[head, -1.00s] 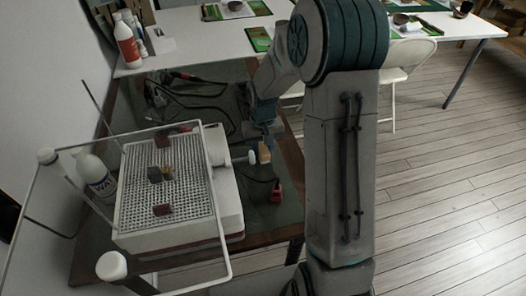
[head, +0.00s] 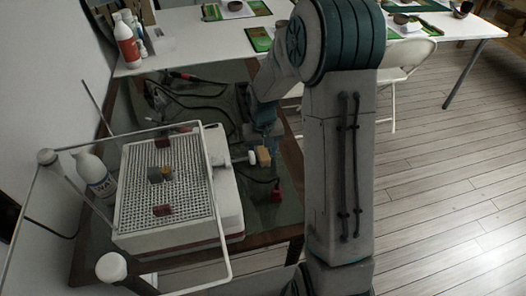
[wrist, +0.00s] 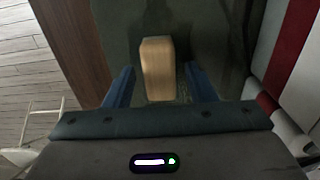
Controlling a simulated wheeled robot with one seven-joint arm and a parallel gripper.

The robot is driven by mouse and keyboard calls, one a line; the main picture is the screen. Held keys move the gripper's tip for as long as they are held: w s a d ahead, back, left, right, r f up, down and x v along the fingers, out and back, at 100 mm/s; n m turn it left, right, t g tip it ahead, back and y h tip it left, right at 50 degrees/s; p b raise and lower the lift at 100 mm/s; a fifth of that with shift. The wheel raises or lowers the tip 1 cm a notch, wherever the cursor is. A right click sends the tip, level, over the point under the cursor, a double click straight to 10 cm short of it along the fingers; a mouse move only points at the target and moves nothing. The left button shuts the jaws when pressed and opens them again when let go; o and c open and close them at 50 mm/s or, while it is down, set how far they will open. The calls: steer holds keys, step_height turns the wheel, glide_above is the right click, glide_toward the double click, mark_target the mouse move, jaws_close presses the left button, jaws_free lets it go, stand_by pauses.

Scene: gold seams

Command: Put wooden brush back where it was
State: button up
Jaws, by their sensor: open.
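The wooden brush (head: 263,157) shows as a small tan block at the right side of the white kiln-like box, by its white knob. In the wrist view the pale wooden brush (wrist: 157,68) lies between my two blue fingers, with gaps on both sides. My gripper (wrist: 160,78) is open around it, not visibly touching it. In the head view my gripper (head: 264,140) is just behind the brush, partly hidden by my arm. The brush's underside and any bristles are hidden.
The white box (head: 228,200) has a perforated top with small blocks on it. A white metal frame (head: 222,262) stands in front. A white bottle (head: 95,175) is at left, a red object (head: 277,190) lies right of the box, and cables (head: 195,95) lie behind.

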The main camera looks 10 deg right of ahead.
mark_target(263, 152)
step_height(263, 152, up, 11)
steer(key=s+r+t, duration=0.1)
steer(key=s+r, duration=0.2)
steer(key=s, duration=0.7)
steer(key=s+r+t, duration=0.1)
steer(key=s+r, duration=0.2)
steer(key=s, duration=0.8)
steer(key=shift+a+r+p, duration=0.15)
steer(key=shift+r+p, duration=0.15)
steer(key=shift+p, duration=0.1)
